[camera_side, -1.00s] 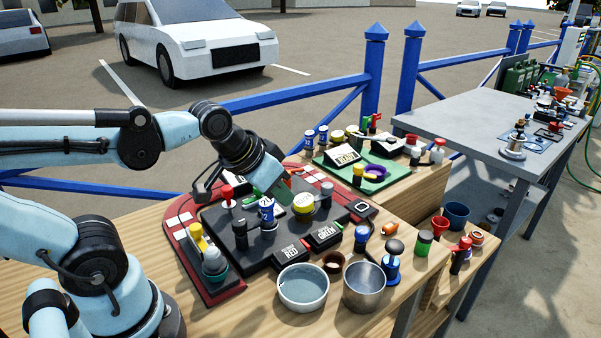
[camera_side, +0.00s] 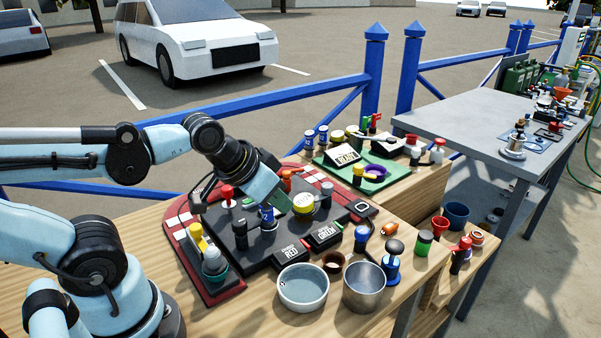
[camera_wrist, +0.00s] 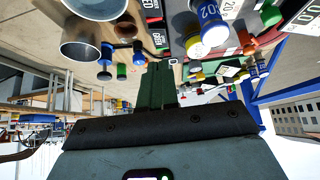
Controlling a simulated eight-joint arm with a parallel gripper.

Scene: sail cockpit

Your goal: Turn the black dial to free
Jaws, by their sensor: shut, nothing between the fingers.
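My gripper (camera_side: 283,203) is over the black board (camera_side: 218,235) in the side view, pointing down and right. Its green fingers are together and empty; they also show in the wrist view (camera_wrist: 157,85). A yellow-topped can (camera_side: 303,203) stands just right of the fingertips, and a blue-and-white can (camera_side: 267,215) stands just left and nearer the camera. I cannot tell whether the fingers touch either. I cannot clearly pick out the black dial or its setting. A dark square piece with a white ring (camera_side: 361,208) sits at the board's right corner.
Dark boxes labelled RED (camera_side: 292,250) and GREEN (camera_side: 324,235) lie at the board's front. A white bowl (camera_side: 303,287) and a metal cup (camera_side: 364,286) stand nearer. A red-capped bottle (camera_side: 228,196) stands left of my gripper. A green mat (camera_side: 350,180) with items lies behind.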

